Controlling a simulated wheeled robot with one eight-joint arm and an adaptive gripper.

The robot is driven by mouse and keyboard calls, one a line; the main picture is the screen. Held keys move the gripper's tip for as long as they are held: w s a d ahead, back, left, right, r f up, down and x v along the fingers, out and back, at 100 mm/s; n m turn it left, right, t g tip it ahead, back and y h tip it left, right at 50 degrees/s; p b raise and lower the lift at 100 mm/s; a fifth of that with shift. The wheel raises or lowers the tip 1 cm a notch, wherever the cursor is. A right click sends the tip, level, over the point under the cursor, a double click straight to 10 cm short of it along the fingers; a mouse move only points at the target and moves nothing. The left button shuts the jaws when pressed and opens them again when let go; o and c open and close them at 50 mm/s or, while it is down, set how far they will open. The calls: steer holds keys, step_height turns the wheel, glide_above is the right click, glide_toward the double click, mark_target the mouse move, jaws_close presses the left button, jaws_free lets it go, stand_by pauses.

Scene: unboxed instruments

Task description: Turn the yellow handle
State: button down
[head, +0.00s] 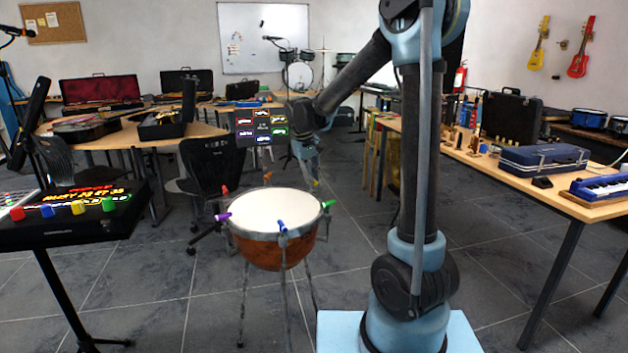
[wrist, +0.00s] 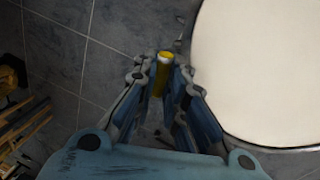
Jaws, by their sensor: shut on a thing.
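The kettledrum (head: 280,212) stands on thin legs in the middle of the head view, with a white skin and coloured handles around its rim. The yellow handle (head: 316,184) is a small spot at the far right of the rim, largely hidden by my gripper (head: 313,172). In the wrist view the yellow handle (wrist: 163,60) stands between the fingertips of my gripper (wrist: 162,72), just left of the white skin (wrist: 262,65). My gripper is shut on it from above.
A chair (head: 212,165) is close at left; floor is clear in front.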

steer(key=shift+w, duration=0.1)
steer(key=c, duration=1.7)
jaws_free()
steer(key=shift+o, duration=0.3)
steer(key=shift+r, duration=0.15)
step_height(320, 180, up, 11)
steer(key=s+a, duration=0.1)
steer(key=a, duration=0.1)
steer(key=shift+r, duration=0.2)
